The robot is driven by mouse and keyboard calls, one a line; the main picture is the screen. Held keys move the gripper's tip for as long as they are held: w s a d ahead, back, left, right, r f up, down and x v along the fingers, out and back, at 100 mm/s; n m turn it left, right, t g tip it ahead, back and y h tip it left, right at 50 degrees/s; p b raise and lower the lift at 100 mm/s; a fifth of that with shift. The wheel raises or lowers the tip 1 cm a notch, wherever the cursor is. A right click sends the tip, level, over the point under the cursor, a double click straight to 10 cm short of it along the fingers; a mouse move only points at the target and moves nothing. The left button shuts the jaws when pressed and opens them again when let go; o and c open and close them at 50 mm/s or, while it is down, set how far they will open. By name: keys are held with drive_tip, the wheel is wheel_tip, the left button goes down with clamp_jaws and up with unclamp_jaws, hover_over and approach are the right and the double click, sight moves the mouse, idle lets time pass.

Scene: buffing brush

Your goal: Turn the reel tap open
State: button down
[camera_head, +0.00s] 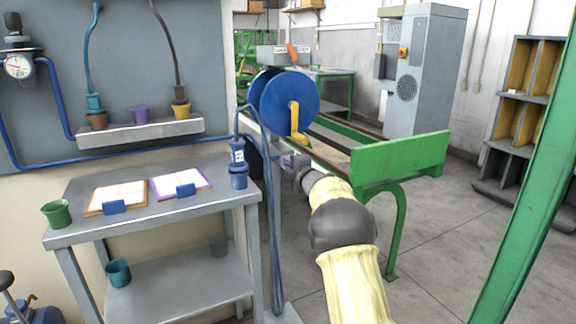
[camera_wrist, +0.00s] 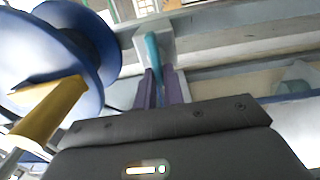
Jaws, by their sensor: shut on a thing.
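A reel with blue discs (camera_head: 290,98) and a yellow crank handle (camera_head: 299,119) stands beyond the small grey table. The reel (camera_wrist: 85,40) and its yellow handle (camera_wrist: 50,108) also show at the left of the wrist view. My gripper (camera_head: 289,160) is beside the reel, low and close to it. In the wrist view, the purple fingers of my gripper (camera_wrist: 164,82) are shut on a slim teal lever (camera_wrist: 153,52), which looks like the reel tap. The lever stands out from a pale block (camera_wrist: 170,45). In the head view, my gripper hides the lever.
A green bench end (camera_head: 400,162) stands right of my arm. The grey table (camera_head: 150,222) at left holds clipboards and a green cup (camera_head: 56,213). A blue hose fitting (camera_head: 238,165) rises at its right edge. Open floor lies at right.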

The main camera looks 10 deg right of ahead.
drive_tip(key=shift+d, duration=0.55)
drive_tip(key=c, duration=1.8)
unclamp_jaws()
drive_tip(key=shift+c, duration=0.2)
drive_tip(key=o, duration=0.3)
drive_tip(key=shift+w+d+f, duration=0.1)
drive_tip(key=shift+w+d, duration=0.05)
drive_tip(key=shift+o, duration=0.2)
drive_tip(key=v, duration=1.7)
drive_tip(key=shift+s+a, duration=0.25)
drive_tip(key=shift+a, duration=0.1)
